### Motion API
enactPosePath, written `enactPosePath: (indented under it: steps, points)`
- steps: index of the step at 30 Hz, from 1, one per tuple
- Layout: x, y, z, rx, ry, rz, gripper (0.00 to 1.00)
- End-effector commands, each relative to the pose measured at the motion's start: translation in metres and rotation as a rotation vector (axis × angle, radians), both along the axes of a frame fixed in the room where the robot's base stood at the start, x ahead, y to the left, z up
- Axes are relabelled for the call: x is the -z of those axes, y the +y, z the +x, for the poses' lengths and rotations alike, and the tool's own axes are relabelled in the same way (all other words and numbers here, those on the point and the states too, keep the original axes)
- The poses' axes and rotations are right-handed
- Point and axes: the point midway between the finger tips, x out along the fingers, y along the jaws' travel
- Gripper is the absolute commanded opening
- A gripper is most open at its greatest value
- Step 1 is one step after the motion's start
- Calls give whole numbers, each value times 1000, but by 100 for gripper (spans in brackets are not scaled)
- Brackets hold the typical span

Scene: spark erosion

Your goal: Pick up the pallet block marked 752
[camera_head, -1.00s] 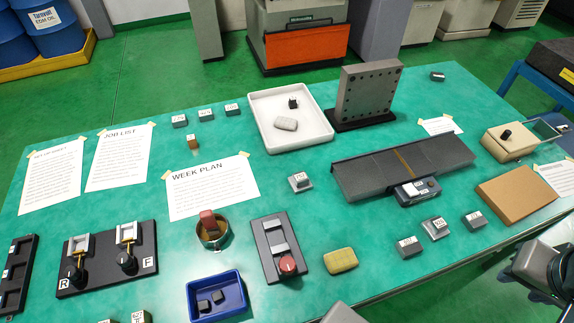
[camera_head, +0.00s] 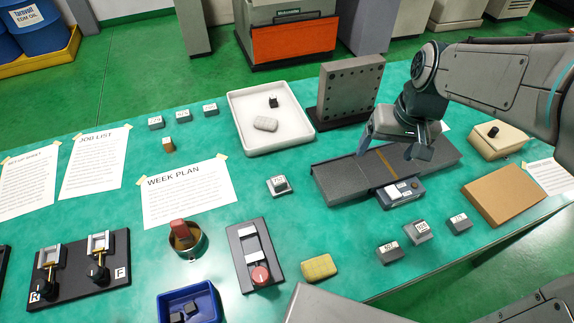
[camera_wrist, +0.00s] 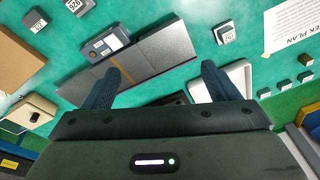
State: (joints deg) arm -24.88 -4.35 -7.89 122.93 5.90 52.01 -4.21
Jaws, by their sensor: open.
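A small grey block with a white label (camera_head: 278,187) sits on the green table, left of the long dark plate. Its label is tiny but seems to read 752. It also shows in the wrist view as a grey block (camera_wrist: 225,33) at the upper right. Similar labelled blocks stand at the front right: a left one (camera_head: 389,252), a middle one (camera_head: 420,231) and a right one (camera_head: 459,223). Their numbers are hard to read. My gripper (camera_head: 393,150) is open and empty above the long dark plate, right of and apart from the 752-looking block.
The long dark plate (camera_head: 335,184) has a small device (camera_head: 401,193) at its front edge. A white tray (camera_head: 245,137) and an upright drilled plate (camera_head: 350,90) stand behind. Several labelled blocks sit at back left. A brown slab (camera_head: 503,194) lies right. Table around the 752-looking block is clear.

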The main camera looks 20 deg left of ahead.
Motion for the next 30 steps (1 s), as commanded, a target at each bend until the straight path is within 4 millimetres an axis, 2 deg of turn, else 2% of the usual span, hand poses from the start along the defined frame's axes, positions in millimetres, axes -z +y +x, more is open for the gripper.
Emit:
enactPosePath:
  steps: [1, 3, 9, 15, 18, 21, 24, 30]
  points:
    - [10, 21, 10, -40, 21, -6, 82]
    - [22, 47, 23, -87, 39, -16, 82]
    - [65, 128, 46, -225, 82, -59, 82]
    - [112, 204, 47, -356, 98, -117, 82]
    - [131, 231, 43, -405, 100, -140, 82]
    - [142, 247, 40, -434, 99, -156, 82]
    - [150, 255, 38, -449, 99, -164, 82]
    - [181, 255, 37, -452, 103, -168, 82]
